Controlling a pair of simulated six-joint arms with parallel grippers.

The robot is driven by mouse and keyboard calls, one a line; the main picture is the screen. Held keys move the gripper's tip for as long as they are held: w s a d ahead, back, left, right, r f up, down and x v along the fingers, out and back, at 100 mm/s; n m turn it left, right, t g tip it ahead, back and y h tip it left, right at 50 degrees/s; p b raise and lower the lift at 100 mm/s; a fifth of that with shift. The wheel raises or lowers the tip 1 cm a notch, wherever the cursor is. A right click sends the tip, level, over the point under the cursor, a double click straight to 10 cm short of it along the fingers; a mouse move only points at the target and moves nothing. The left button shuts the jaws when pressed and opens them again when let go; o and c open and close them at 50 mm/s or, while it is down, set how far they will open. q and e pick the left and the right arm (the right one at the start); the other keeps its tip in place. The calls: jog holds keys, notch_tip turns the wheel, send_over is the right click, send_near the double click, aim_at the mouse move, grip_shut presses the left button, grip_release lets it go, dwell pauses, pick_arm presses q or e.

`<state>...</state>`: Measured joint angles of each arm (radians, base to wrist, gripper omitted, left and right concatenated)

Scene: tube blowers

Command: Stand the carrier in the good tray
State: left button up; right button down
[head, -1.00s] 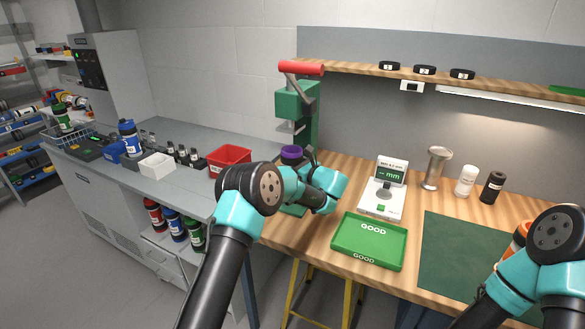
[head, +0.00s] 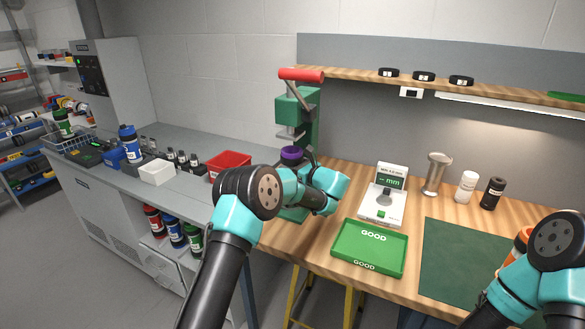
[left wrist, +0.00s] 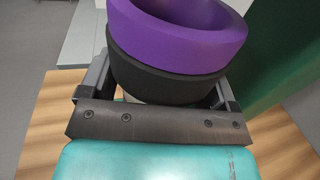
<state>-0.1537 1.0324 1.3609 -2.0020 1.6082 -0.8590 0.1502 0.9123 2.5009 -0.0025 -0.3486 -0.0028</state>
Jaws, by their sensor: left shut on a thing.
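The carrier, a black cup-like holder (left wrist: 165,82) with a purple ring (left wrist: 180,35) on top, sits upright between the fingers of my left gripper (left wrist: 155,92). The gripper is shut on its black part. In the head view the purple ring (head: 292,153) shows just beneath the head of the green press (head: 301,110), and my left wrist hides much of the black part. The good tray (head: 368,242) is green, marked GOOD and empty, on the wooden bench to the right of my left gripper. My right gripper is out of view; only its arm shows at bottom right.
A white gauge (head: 383,203) stands behind the tray. A dark green mat (head: 460,260) lies right of it. A metal cylinder (head: 436,173), white bottle (head: 466,186) and black bottle (head: 491,193) stand behind. A red bin (head: 229,165) is on the grey counter left of the press.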

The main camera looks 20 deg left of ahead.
pick_arm(q)
jog(key=shift+s, duration=0.1)
jog(key=s+a, duration=0.3)
jog(key=s, duration=1.1)
jog(key=shift+s, duration=0.25)
dwell(1.0)
jog(key=shift+r, duration=0.1)
jog(key=d+m+t+h, duration=0.6)
jog(key=d+t, duration=0.1)
jog(key=d, duration=2.6)
jog(key=shift+d+r, duration=0.15)
jog(key=shift+r, duration=0.15)
jog(key=shift+s+f, duration=0.1)
jog(key=shift+f, duration=0.05)
